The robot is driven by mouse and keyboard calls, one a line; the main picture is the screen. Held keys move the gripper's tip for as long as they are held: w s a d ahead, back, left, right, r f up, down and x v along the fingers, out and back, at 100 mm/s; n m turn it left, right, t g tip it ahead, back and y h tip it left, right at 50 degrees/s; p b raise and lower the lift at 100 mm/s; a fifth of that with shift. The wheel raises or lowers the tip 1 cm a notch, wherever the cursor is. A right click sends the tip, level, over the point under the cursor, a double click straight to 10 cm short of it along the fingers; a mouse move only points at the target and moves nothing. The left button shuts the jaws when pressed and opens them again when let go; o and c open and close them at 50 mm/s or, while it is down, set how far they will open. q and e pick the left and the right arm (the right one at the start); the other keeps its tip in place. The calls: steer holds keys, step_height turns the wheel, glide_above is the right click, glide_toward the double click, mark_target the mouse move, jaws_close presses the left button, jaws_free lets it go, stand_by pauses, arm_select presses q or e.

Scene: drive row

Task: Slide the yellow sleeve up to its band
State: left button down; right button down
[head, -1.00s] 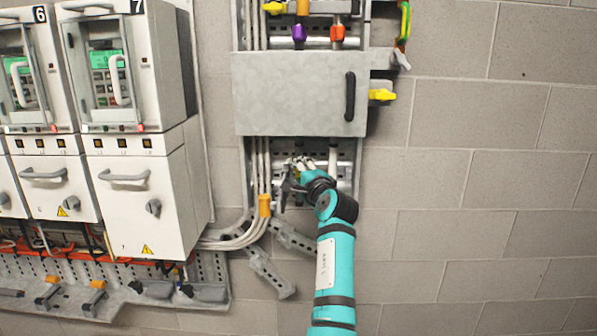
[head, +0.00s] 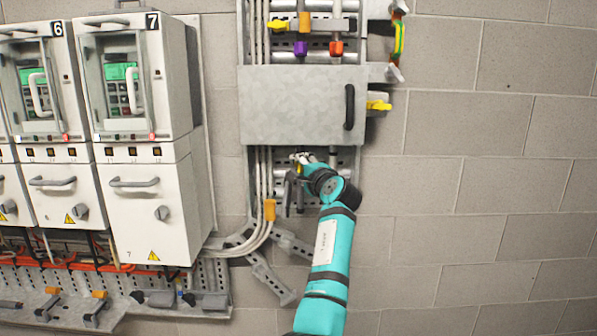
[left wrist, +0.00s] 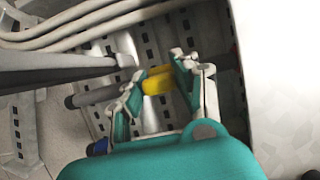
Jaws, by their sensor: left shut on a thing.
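The yellow sleeve (left wrist: 157,82) sits around a grey rod that crosses the left wrist view. My left gripper (left wrist: 160,82) has its two fingers on either side of the sleeve and is shut on it. In the head view, my left gripper (head: 301,162) is just below the lower edge of the grey cover box (head: 290,105), and its fingers hide most of the sleeve. I cannot make out the sleeve's band for certain. My right gripper is not in view.
The cover box with a black handle (head: 349,107) hangs over the rods above my gripper. Grey cables (head: 257,185) run close on the left. White cabinets (head: 150,190) stand further left. The block wall (head: 480,190) to the right is bare.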

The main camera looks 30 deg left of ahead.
arm_select(q)
steer(key=c, duration=1.3)
jaws_free()
steer(key=shift+r, duration=0.4)
steer(key=o, duration=0.3)
steer(key=shift+f, duration=0.2)
steer(key=v, duration=1.2)
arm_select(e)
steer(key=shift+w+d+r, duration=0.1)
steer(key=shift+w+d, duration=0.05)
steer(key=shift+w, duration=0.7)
